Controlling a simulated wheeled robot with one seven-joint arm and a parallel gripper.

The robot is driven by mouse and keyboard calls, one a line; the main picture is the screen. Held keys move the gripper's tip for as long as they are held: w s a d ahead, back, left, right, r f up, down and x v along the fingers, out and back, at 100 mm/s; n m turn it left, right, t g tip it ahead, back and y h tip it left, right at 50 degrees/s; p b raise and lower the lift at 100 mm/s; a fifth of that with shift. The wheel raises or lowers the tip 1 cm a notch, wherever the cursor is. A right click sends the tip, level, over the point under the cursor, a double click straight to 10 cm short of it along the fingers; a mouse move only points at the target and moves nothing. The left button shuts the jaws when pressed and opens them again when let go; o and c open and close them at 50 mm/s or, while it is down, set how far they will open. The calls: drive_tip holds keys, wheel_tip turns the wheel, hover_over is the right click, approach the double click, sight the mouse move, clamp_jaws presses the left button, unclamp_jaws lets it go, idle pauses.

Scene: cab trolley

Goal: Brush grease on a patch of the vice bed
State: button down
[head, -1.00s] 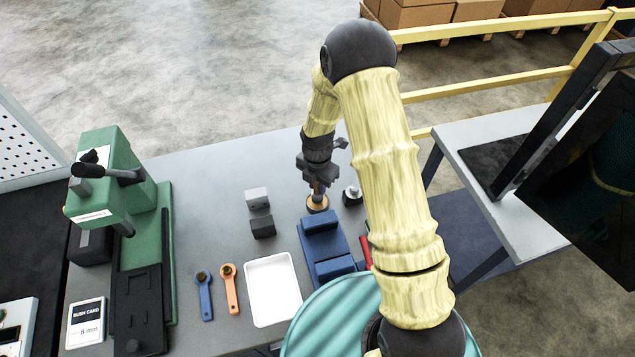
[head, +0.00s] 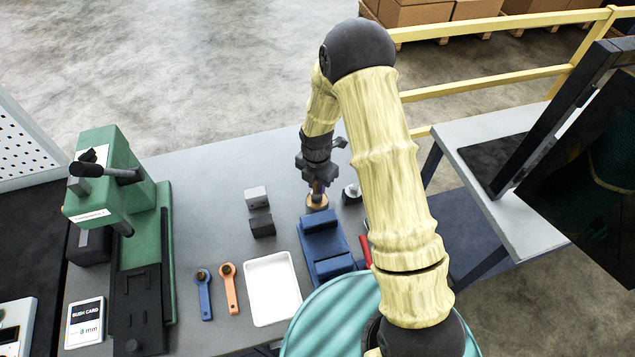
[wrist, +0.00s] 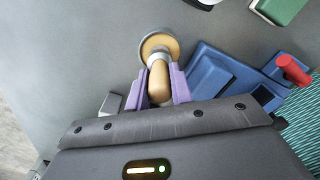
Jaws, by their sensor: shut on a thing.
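My gripper (head: 316,182) is shut on the wooden handle of a brush (wrist: 159,82), held between its two purple fingers in the wrist view (wrist: 163,84). The brush's grey ferrule points at a round tan-topped pot (wrist: 152,43), which also shows in the head view (head: 317,203). The bristles are hidden, so I cannot tell how deep they sit in it. The blue vice (head: 326,247) stands just in front of the pot in the head view, and beside the brush in the wrist view (wrist: 212,76). No grease patch can be made out on its bed.
A red handle (wrist: 293,70) lies by the vice. Two small blocks (head: 260,213), a white tray (head: 271,289), blue and orange tools (head: 229,288) and a green press (head: 145,215) stand to the left. A dark knobbed item (head: 352,195) is right of the pot.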

drive_tip(key=shift+s+f, duration=0.1)
drive_tip(key=shift+f, duration=0.35)
idle(1.5)
drive_tip(key=shift+r, duration=0.1)
drive_tip(key=shift+r+p, duration=2.35)
drive_tip(key=shift+r, duration=1.2)
drive_tip(key=shift+f, duration=0.15)
